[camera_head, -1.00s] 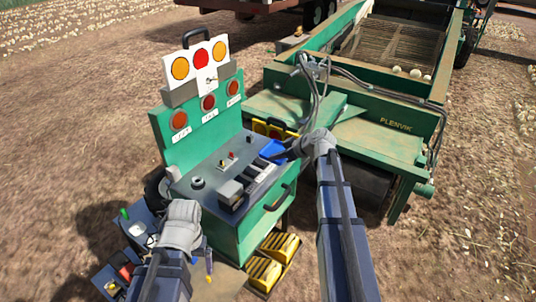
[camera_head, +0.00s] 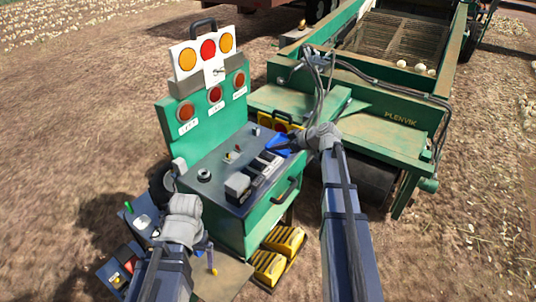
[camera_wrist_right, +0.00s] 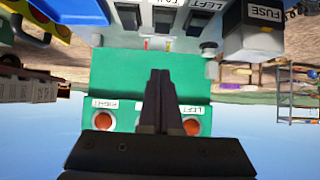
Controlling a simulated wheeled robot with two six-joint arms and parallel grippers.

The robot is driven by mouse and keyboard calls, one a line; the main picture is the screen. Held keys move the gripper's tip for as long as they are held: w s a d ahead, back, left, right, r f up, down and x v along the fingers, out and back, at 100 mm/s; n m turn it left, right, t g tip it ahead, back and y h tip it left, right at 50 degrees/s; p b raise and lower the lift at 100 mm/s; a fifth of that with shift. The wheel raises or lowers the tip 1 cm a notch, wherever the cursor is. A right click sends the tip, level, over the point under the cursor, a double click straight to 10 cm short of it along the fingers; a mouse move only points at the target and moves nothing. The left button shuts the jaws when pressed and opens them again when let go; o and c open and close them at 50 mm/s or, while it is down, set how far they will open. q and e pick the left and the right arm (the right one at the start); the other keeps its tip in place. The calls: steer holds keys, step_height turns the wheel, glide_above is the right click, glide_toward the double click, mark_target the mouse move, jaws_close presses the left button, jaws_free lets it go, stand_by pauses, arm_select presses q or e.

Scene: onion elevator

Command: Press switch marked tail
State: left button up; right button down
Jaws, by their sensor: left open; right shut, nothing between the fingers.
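The green control box (camera_head: 218,235) stands in front of me with a dark top. A row of rocker switches sits on it. In the right wrist view, the TAIL switch (camera_wrist_right: 164,18) is the middle one, its label partly cut off at the top edge. The LEFT switch (camera_wrist_right: 209,24) is to its right; another switch (camera_wrist_right: 128,17) is to its left. My right gripper (camera_wrist_right: 160,72) is shut and empty, its tips in line with the TAIL switch and apart from it in the picture. My left gripper (camera_head: 208,246) hangs open left of the box, mostly hidden by its wrist.
A FUSE block (camera_head: 237,185) stands beside the switches. A blue tray (camera_head: 280,143) lies at their other end, near my right gripper. Lamps (camera_head: 215,95) stand on the back panel. A green machine (camera_head: 390,130) is at the right, yellow pedals (camera_head: 270,265) below.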

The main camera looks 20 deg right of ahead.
steer(key=b, duration=0.5)
glide_above(259, 163)
steer(key=f, duration=0.5)
steer(key=shift+s+d+f, duration=0.35)
steer(key=shift+s, duration=0.05)
steer(key=shift+w+a+f+b, duration=0.15)
steer(key=shift+a+f+b, duration=0.05)
steer(key=shift+f+b, duration=0.35)
steer(key=shift+w+a+f+b, duration=0.1)
steer(key=shift+a+f+b, duration=0.05)
steer(key=shift+f+b, duration=0.9)
steer(key=shift+b, duration=0.05)
steer(key=shift+w+a+f, duration=0.1)
steer(key=shift+f, duration=0.15)
